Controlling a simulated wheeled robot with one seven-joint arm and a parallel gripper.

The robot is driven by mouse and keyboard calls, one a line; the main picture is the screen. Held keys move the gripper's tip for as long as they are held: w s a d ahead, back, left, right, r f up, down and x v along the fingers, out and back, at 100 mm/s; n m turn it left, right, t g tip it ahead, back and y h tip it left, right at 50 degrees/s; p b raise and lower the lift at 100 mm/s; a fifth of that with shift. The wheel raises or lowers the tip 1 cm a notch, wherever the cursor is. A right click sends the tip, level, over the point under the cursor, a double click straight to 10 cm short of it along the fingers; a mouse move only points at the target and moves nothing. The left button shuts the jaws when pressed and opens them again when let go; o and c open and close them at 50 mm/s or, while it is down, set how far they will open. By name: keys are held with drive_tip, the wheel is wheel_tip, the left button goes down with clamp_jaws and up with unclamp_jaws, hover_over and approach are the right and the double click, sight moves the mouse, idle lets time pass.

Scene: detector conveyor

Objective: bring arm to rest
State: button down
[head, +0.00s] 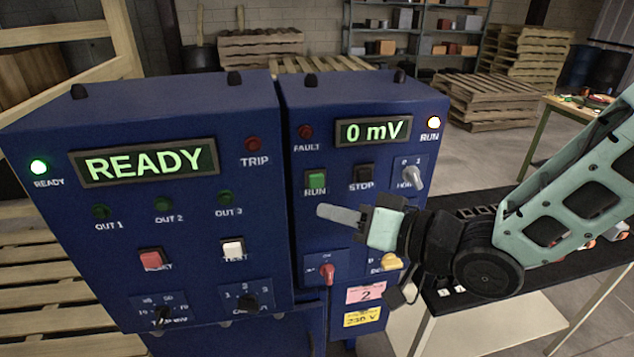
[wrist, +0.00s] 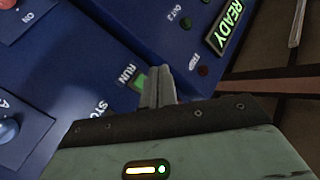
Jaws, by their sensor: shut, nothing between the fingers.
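My gripper (head: 340,214) reaches in from the right in the head view, its shut fingers pointing left in front of the right blue control box (head: 360,110). The fingers are together and empty. In the wrist view the gripper (wrist: 157,85) shows shut, in front of the green RUN button (wrist: 138,82); I cannot tell whether it touches anything. The RUN button (head: 316,182) and black STOP button (head: 361,176) show just above the fingers in the head view. The right box's display (head: 373,131) reads 0 mV and its RUN lamp (head: 433,122) is lit.
The left blue box (head: 190,220) shows READY with a lit green lamp (head: 38,167). A black-topped conveyor table (head: 480,310) stands under my arm at the right. Pallets (head: 500,100) and shelves (head: 420,40) stand behind. Open floor (head: 480,165) lies between.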

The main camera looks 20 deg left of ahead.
idle(0.4)
drive_tip(key=d+f+t+h+b, duration=0.1)
drive_tip(key=d+f+h+b, duration=0.3)
drive_tip(key=d+f+h, duration=0.25)
drive_tip(key=s+d+f+g+h+b, duration=0.2)
drive_tip(key=s+d+h, duration=0.2)
drive_tip(key=s+d, duration=0.4)
drive_tip(key=s+d+f+g+h+b, duration=0.2)
drive_tip(key=s+d+h, duration=0.3)
drive_tip(key=s+d, duration=0.3)
drive_tip(key=d, duration=0.3)
drive_tip(key=shift+d+f+g, duration=0.2)
drive_tip(key=shift+g, duration=0.1)
